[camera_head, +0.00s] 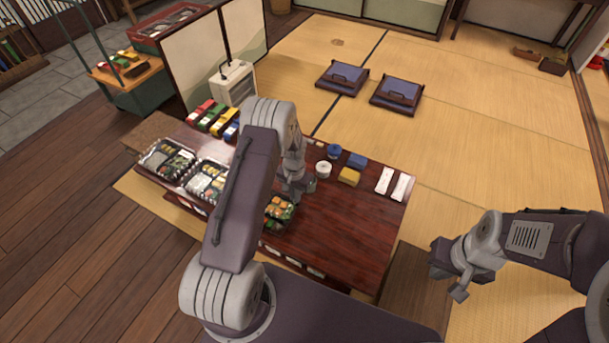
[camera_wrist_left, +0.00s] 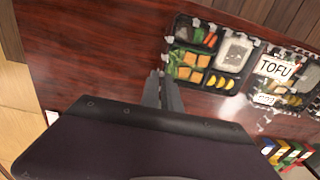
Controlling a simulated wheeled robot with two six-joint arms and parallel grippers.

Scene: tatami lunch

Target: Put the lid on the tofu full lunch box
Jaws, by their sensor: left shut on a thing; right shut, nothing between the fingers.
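My left gripper (camera_wrist_left: 163,90) is shut on the edge of what looks like a clear lid (camera_wrist_left: 167,57), hard to make out, with pale bits around its rim. It shows over a black lunch box (camera_wrist_left: 228,84) holding orange cubes, greens and a white block; I cannot tell whether they touch. A TOFU label (camera_wrist_left: 274,69) shows on the neighbouring lunch box. In the head view the orange-cube lunch box (camera_head: 280,212) is partly behind my left arm, and my left gripper (camera_head: 297,192) is beside it. My right gripper (camera_head: 456,287) is shut and empty, right of the table.
Two more filled lunch boxes (camera_head: 168,160) (camera_head: 207,181) stand at the table's left. The table's right front (camera_head: 340,235) is clear.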

